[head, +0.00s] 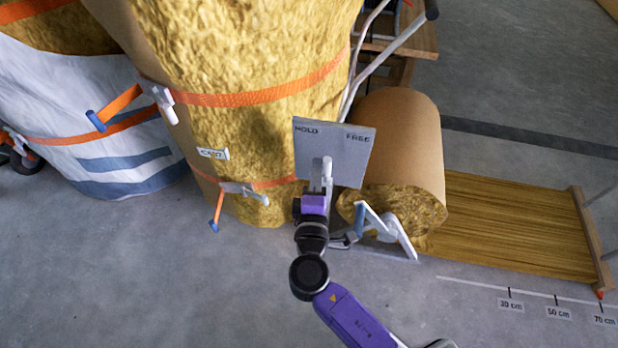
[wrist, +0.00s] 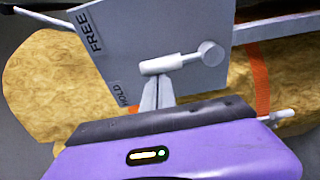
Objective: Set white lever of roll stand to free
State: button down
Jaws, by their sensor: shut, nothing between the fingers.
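In the wrist view the lever (wrist: 180,62) runs left from a round knob and points between the HOLD and FREE labels. My gripper (head: 316,190) is in front of the panel's lower part. In the wrist view its two grey fingers (wrist: 156,92) are together, with tips against or just beside the lever's free end, on its HOLD side. Nothing is held. Exact contact cannot be told.
A large yellow roll (head: 390,150) with a brown wrapper lies behind and right of the panel. Tall strapped rolls (head: 250,60) with orange straps (head: 262,97) stand close on the left. A flat yellow sheet (head: 510,225) extends right. Grey floor in front is clear.

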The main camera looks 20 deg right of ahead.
jog(key=shift+s+d+m+t+h+b, duration=0.15)
jog(key=shift+s+d+m+b, duration=0.4)
jog(key=shift+m+b, duration=0.8)
jog(key=shift+s+d+m+t+h+b, duration=0.1)
jog(key=shift+s+d+m+b, duration=0.2)
jog(key=shift+d+m+b, duration=1)
jog(key=shift+s+a+m+t+h+b, duration=0.15)
jog(key=shift+s+m+b, duration=0.45)
jog(key=shift+b, duration=1.45)
jog(key=shift+w+d+m, duration=0.1)
jog(key=shift+d+m, duration=0.1)
jog(key=shift+m, duration=0.05)
